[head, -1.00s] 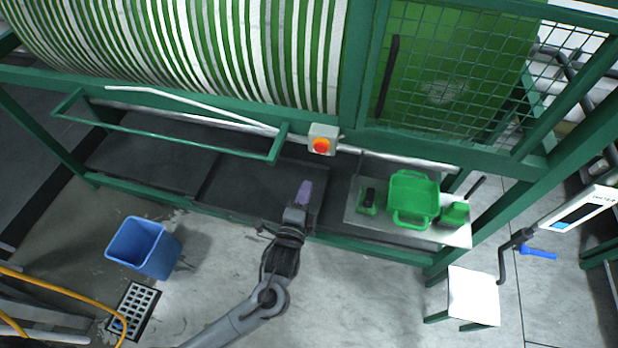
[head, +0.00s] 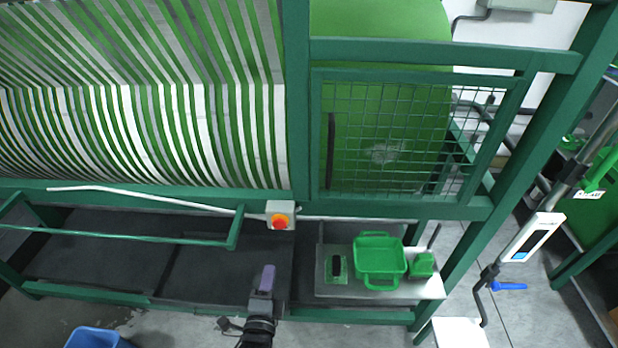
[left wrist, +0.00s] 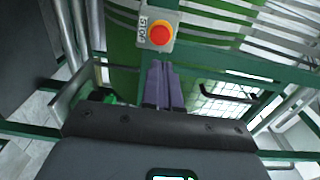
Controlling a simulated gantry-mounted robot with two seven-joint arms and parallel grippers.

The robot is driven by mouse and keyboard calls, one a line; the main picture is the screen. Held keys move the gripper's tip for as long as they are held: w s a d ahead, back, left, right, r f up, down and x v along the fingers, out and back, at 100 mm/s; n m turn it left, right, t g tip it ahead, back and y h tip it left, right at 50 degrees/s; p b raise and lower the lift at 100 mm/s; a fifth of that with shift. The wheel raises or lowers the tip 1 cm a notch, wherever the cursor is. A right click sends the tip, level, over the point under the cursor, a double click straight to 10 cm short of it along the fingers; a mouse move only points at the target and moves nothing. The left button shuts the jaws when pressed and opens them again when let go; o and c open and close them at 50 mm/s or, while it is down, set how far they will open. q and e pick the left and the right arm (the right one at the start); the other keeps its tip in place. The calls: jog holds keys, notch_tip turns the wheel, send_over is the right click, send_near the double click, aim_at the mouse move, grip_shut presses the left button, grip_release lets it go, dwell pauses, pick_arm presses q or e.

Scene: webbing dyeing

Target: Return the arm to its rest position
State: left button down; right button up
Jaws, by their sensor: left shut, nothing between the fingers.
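My left gripper (head: 267,278) is in the lower middle of the head view, in front of the machine's dark lower shelf. Its purple fingers are together with nothing between them. The fingers also show in the left wrist view (left wrist: 163,87), pointing toward a red stop button (left wrist: 160,33) on a grey box. In the head view this button (head: 280,221) sits on the frame above the gripper, apart from it. My right gripper is not in view.
A metal shelf (head: 330,290) right of the gripper holds a green tray (head: 380,258) and small green items. A mesh guard (head: 400,140) stands above. A blue bucket (head: 95,338) is at lower left. A white stool (head: 460,334) is at lower right.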

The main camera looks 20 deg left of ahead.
pick_arm(q)
jog(key=s+f+n+g+h, duration=0.2)
jog(key=s+f+n+g, duration=0.2)
jog(key=s+n+g, duration=0.55)
jog(key=s+f+n+g+h, duration=0.25)
jog(key=s+n+g, duration=0.2)
jog(key=s, duration=1.05)
notch_tip(320, 180, up, 22)
jog(key=p, duration=2.3)
jog(key=shift+w+a+r+m, duration=0.2)
jog(key=shift+a+m, duration=0.05)
jog(key=shift+m, duration=0.05)
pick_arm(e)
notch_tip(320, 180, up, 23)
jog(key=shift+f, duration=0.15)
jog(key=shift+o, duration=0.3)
